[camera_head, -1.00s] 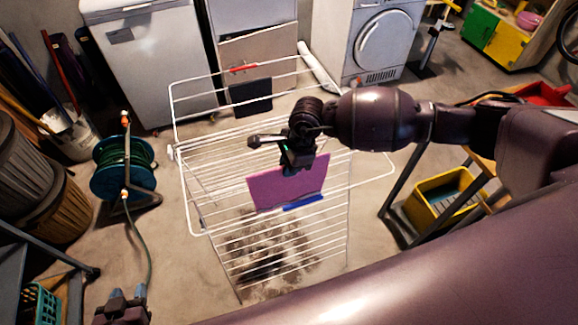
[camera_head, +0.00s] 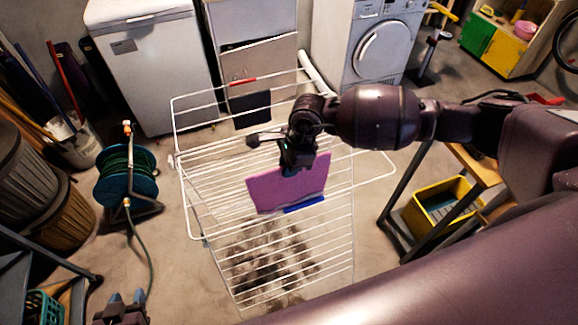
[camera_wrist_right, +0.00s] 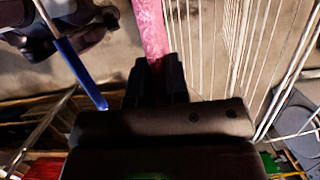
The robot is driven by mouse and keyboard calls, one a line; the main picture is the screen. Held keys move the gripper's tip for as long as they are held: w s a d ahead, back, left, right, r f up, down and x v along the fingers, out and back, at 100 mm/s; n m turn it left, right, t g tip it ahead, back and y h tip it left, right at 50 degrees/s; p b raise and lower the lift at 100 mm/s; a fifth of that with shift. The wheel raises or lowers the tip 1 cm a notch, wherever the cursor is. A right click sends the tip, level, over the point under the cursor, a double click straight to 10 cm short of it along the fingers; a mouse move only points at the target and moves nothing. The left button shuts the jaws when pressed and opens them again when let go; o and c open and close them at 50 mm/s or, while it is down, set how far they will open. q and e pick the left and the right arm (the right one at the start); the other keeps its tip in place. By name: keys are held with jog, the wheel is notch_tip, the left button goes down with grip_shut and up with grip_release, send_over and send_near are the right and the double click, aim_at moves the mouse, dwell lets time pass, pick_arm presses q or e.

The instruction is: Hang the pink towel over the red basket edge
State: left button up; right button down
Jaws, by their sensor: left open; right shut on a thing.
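The pink towel (camera_head: 288,188) hangs flat from my right gripper (camera_head: 298,166), in front of the white drying rack (camera_head: 190,215). My right gripper is shut on its upper edge. In the right wrist view the towel (camera_wrist_right: 150,28) is a narrow pink strip running up from the fingers (camera_wrist_right: 157,78). Whether it touches the rack I cannot tell. A small red patch (camera_head: 545,99), perhaps the red basket, shows at the right behind my right arm, mostly hidden. My left gripper (camera_head: 122,302) is open and empty at the lower left edge.
A blue strip (camera_head: 304,204) and a dark cloth (camera_head: 250,108) are on the rack. A yellow bin (camera_head: 440,222) sits in a bench at the right. A hose reel (camera_head: 128,175) stands left of the rack. Bare floor lies between the reel and rack.

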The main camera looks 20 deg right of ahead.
jog(key=shift+w+a+r, duration=0.1)
jog(key=shift+r, duration=0.7)
jog(key=shift+s+d+f+p, duration=0.1)
jog(key=shift+s+p, duration=0.2)
jog(key=shift+s, duration=1.05)
jog(key=shift+s+d+f+p, duration=0.1)
jog(key=shift+s+p, duration=0.15)
jog(key=shift+s, duration=1.05)
